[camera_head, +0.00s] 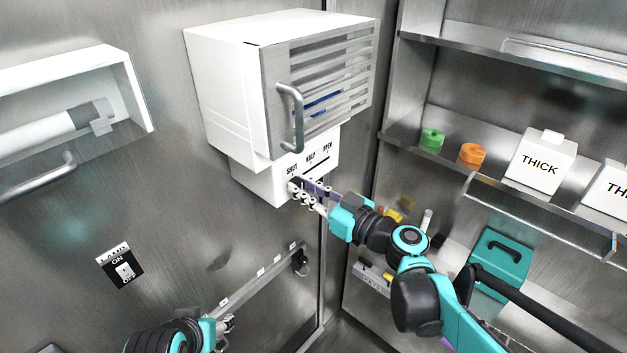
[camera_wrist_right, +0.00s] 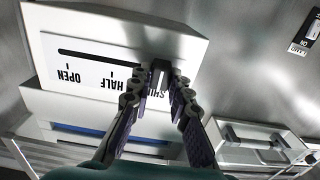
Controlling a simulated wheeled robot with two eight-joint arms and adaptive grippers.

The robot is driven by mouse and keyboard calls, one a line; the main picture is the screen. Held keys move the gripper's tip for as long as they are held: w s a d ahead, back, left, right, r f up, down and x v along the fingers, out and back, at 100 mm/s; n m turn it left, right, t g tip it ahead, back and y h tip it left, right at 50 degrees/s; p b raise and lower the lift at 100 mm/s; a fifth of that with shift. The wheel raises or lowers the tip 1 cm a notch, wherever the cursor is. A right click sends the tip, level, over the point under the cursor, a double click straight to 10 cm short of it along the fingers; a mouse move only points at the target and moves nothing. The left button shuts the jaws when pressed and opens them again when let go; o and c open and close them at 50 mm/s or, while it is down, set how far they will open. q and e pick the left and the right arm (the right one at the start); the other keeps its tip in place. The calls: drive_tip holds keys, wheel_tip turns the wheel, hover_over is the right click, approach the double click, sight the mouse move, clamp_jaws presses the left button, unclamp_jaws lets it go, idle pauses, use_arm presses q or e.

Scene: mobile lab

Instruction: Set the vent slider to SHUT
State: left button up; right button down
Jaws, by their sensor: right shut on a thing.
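The vent box (camera_head: 225,80) is a white wall unit with a louvred front and a handle. Below it is a white slider panel (camera_head: 262,184) marked SHUT, HALF and OPEN, with a dark slot. In the right wrist view the panel (camera_wrist_right: 90,78) appears upside down. The slider knob (camera_wrist_right: 160,70) is at the slot's SHUT end, beside the partly covered SHUT label. My right gripper (camera_head: 297,190) is shut on the knob, with one finger on each side in the right wrist view (camera_wrist_right: 159,82). My left gripper (camera_head: 226,323) is low in the head view, its jaws unclear.
A black ON/OFF switch (camera_head: 121,266) is on the left wall. A rail (camera_head: 262,282) runs along the wall below the vent box. Shelves at right hold a green piece (camera_head: 432,138), an orange piece (camera_head: 472,154) and a THICK container (camera_head: 541,163). A teal case (camera_head: 498,262) stands lower.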

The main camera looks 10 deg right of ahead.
drive_tip(key=shift+a, duration=0.1)
drive_tip(key=c, duration=1.6)
unclamp_jaws()
drive_tip(key=shift+o, duration=1)
drive_tip(key=shift+s+a, duration=0.1)
drive_tip(key=shift+s, duration=0.05)
drive_tip(key=v, duration=1.2)
